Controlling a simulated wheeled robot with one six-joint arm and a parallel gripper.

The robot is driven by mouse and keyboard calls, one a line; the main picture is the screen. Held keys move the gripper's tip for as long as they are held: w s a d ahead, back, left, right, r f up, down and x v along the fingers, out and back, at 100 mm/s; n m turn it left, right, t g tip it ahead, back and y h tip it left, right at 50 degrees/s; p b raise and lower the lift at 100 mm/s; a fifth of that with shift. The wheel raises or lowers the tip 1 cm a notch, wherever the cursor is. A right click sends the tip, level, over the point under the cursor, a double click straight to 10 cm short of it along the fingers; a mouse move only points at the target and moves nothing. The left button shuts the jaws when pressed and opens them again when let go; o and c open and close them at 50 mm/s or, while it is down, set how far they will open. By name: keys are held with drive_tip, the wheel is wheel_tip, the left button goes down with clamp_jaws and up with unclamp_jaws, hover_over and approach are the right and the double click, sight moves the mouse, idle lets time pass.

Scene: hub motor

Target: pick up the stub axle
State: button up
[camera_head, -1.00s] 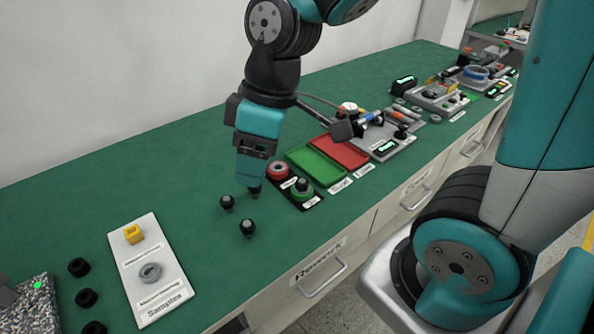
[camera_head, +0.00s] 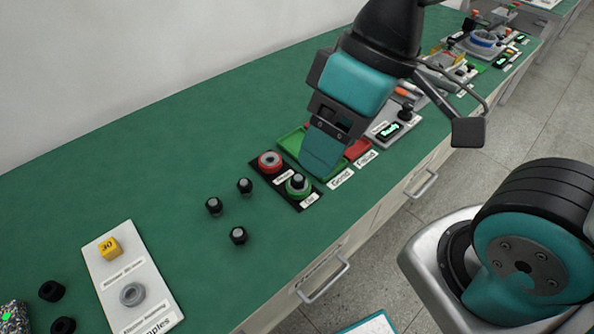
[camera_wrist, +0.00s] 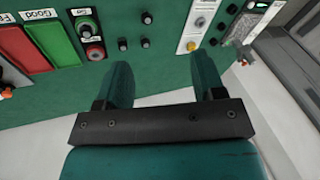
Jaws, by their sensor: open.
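Three small dark pieces with grey tops, which look like stub axles, stand on the green bench in the head view: one at the back (camera_head: 245,186), one at the left (camera_head: 214,205) and one at the front (camera_head: 238,235). They also show in the wrist view (camera_wrist: 146,43), beyond the fingertips. A similar grey-topped piece (camera_head: 298,183) stands in the green ring of a black holder. My gripper (camera_head: 320,165) is to the right of the loose pieces, above the bench near the green tray. In the wrist view my gripper (camera_wrist: 163,70) has its two fingers wide apart and nothing between them.
A red ring (camera_head: 270,161) sits on the black holder beside the green one. Green (camera_head: 290,141) and red (camera_head: 359,149) trays lie behind my gripper. A white samples board (camera_head: 110,273) carries a yellow block and grey ring. Black rings (camera_head: 52,291) lie at left.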

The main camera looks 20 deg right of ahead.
drive_tip(key=w+f+n+b, duration=0.1)
drive_tip(key=w+f+n, duration=0.1)
drive_tip(key=w, duration=0.1)
drive_tip(key=w+d+f+n+h+b, duration=0.1)
drive_tip(key=w+f+n, duration=0.1)
drive_tip(key=w, duration=0.1)
drive_tip(key=w+f+n+h+b, duration=0.1)
drive_tip(key=w+f+n+b, duration=0.1)
drive_tip(key=w, duration=0.2)
drive_tip(key=shift+d+n, duration=0.3)
drive_tip(key=shift+n, duration=0.1)
drive_tip(key=n+h+b, duration=0.2)
drive_tip(key=n+b, duration=0.1)
drive_tip(key=n, duration=0.4)
hover_over(298, 177)
drive_tip(key=f, duration=1.7)
drive_tip(key=shift+s+a+f, duration=0.1)
drive_tip(key=shift+s+a, duration=0.05)
drive_tip(key=shift+a, duration=0.1)
drive_tip(key=shift+d+f+p, duration=0.15)
drive_tip(key=shift+f, duration=1.35)
drive_tip(key=shift+d+f+p, duration=0.1)
drive_tip(key=shift+f+p, duration=0.05)
drive_tip(key=shift+f, duration=1.3)
drive_tip(key=c, duration=1.2)
drive_tip(key=shift+r, duration=0.1)
